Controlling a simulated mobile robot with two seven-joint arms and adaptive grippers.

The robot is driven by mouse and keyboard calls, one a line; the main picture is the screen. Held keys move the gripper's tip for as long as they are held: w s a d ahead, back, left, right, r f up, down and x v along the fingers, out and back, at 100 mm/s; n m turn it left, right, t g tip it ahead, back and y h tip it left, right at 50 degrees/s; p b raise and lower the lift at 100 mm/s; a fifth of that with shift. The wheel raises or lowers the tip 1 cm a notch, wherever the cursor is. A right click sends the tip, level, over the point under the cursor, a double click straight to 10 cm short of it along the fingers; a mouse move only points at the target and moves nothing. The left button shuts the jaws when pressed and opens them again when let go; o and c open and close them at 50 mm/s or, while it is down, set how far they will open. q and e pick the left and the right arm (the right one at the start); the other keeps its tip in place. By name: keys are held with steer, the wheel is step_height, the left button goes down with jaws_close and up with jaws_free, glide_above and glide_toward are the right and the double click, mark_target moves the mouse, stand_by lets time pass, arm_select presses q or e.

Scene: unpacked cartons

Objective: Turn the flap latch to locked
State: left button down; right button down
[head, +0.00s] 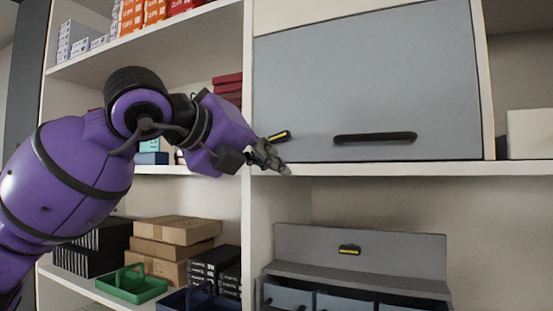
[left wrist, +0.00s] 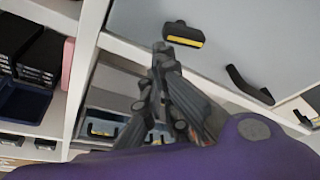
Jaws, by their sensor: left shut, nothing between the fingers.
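The flap (head: 370,75) is a large grey-blue panel, closed over its compartment. The flap latch (head: 279,136) is a small black bar with a yellow stripe at the flap's lower left corner. In the head view it tilts slightly, right end higher. It also shows in the left wrist view (left wrist: 183,34). My left gripper (head: 276,163) is shut and empty, its tips just below the latch by the shelf edge. In the left wrist view the tips (left wrist: 162,52) look close under the latch's left end; I cannot tell whether they touch. My right gripper is out of view.
A black bar handle (head: 375,138) sits on the flap right of the latch. Below the shelf stands a grey drawer unit (head: 360,248) with its own yellow-marked piece (head: 349,250). Cartons (head: 170,238) and a green tray (head: 132,284) lie lower left. Space before the flap is free.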

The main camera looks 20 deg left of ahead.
arm_select(q)
steer(key=shift+a+r, duration=0.15)
steer(key=shift+a, duration=0.5)
stand_by(0.3)
steer(key=shift+a, duration=0.1)
